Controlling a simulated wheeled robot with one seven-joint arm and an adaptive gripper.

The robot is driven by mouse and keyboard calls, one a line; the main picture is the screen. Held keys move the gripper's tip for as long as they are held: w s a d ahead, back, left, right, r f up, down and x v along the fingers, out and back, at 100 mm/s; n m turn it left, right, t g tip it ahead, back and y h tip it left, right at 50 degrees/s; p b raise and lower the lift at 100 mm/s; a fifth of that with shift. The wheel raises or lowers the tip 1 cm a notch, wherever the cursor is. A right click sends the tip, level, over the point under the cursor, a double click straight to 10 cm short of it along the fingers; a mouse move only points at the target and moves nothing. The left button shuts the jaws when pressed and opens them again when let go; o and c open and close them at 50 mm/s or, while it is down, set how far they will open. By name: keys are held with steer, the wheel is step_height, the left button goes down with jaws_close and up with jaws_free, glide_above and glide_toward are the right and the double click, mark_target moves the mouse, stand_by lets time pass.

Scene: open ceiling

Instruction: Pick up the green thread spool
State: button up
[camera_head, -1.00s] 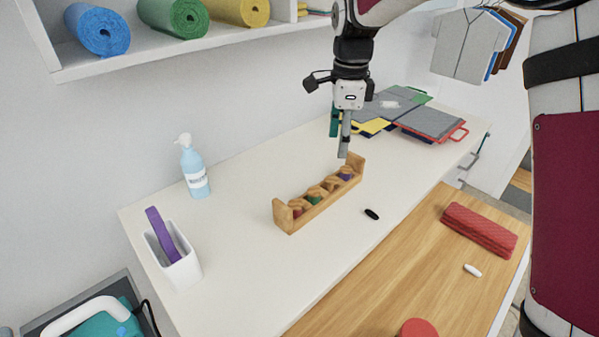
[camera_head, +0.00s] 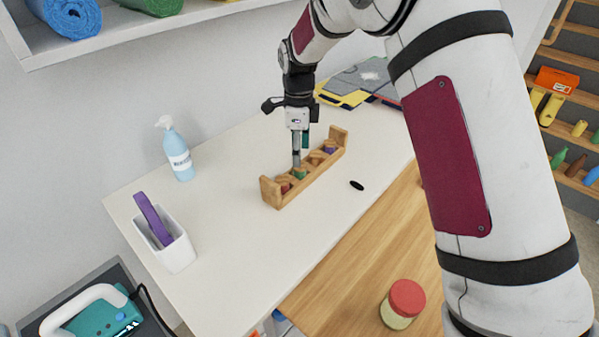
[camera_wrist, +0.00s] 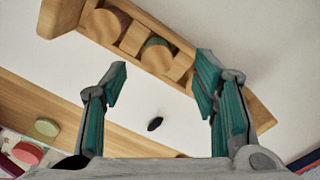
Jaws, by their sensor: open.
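The green thread spool (camera_head: 300,174) sits in a wooden rack (camera_head: 271,197) on the white counter. It shows as a small green patch beside my fingertip. In the wrist view a wooden-ended spool with a thin green edge (camera_wrist: 156,56) sits in the rack (camera_wrist: 62,14), above the gap between my fingers. My gripper (camera_head: 297,164) is pointed down at the rack's middle, close over the green spool. In the wrist view my gripper (camera_wrist: 160,78) has its teal-padded fingers wide apart with nothing between them. I cannot tell whether a finger touches the rack.
A red spool (camera_head: 285,188) and a purple spool (camera_head: 330,149) sit in the same rack. A black oval item (camera_head: 357,185) lies on the counter to its right. A blue bottle (camera_head: 178,153) and a white holder (camera_head: 176,252) stand left. The counter's front is mostly clear.

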mark_target(300, 173)
steer(key=f, duration=0.2)
steer(key=f+p, duration=0.1)
steer(key=f, duration=0.2)
steer(key=shift+s, duration=0.2)
steer(key=shift+c, duration=0.5)
steer(key=c, duration=0.9)
